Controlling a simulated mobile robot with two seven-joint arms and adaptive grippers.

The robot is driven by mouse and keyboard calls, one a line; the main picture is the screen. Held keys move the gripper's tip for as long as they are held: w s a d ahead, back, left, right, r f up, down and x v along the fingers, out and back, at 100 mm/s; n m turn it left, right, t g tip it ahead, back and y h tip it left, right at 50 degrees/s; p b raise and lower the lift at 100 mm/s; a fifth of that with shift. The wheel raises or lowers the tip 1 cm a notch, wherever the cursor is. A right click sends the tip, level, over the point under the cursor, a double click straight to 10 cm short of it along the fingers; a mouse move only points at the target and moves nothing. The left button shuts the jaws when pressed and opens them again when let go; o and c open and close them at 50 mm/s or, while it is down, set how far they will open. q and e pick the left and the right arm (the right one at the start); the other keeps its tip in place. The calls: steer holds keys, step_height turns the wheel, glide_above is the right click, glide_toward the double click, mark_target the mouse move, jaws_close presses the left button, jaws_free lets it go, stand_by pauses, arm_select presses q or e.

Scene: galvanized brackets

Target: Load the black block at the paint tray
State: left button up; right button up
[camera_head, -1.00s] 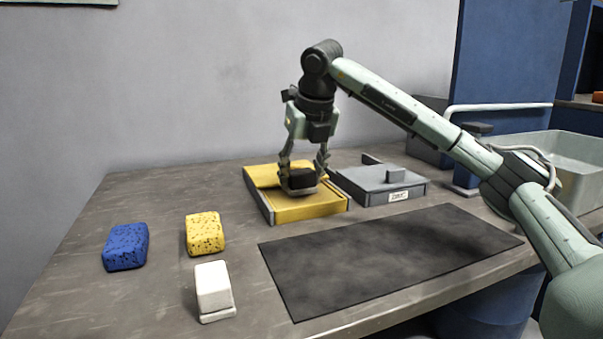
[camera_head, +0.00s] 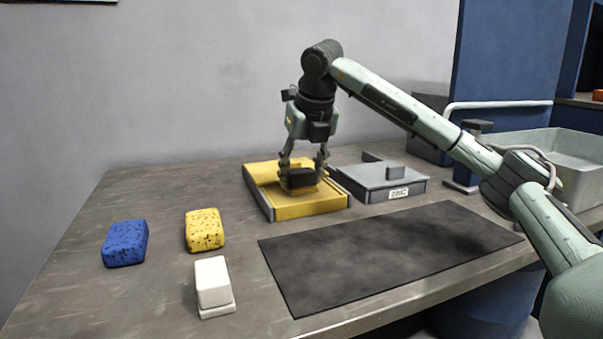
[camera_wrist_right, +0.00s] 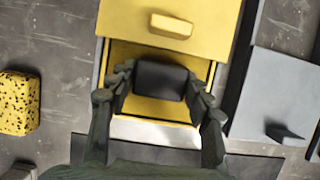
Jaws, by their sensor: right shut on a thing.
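The black block (camera_head: 301,178) is held between the fingers of my right gripper (camera_head: 303,174), over the yellow tray (camera_head: 312,208). The right wrist view also shows the black block (camera_wrist_right: 160,80) between the two fingers. My gripper is shut on the block and points down. I cannot tell whether the block touches the tray floor. My left gripper is not in view.
A grey lidded tray (camera_head: 375,181) with a white label stands right of the yellow tray. A dark mat (camera_head: 385,255) lies in front. A blue sponge (camera_head: 125,243), a speckled yellow sponge (camera_head: 204,230) and a white block (camera_head: 212,282) sit at the left. A pale bin (camera_head: 560,160) stands right.

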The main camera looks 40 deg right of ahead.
mark_target(301, 171)
step_height(301, 171, up, 7)
steer(key=p, duration=0.6)
stand_by(0.9)
